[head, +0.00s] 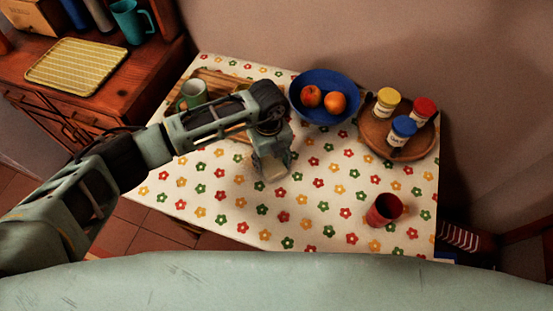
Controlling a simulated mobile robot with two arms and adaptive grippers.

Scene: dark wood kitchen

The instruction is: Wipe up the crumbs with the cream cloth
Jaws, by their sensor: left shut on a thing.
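My left gripper (272,168) reaches down to the middle of the flower-patterned tabletop (330,205). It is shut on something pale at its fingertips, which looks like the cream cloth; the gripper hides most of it. I cannot tell the cloth's full outline. I cannot make out the crumbs clearly; the flower pattern and the gripper make them hard to see. My right gripper is not in view.
A blue bowl (326,116) with fruit stands behind the gripper. A round wooden tray (372,132) with several jars is at right, a red cup (384,209) at front right. The front middle is clear.

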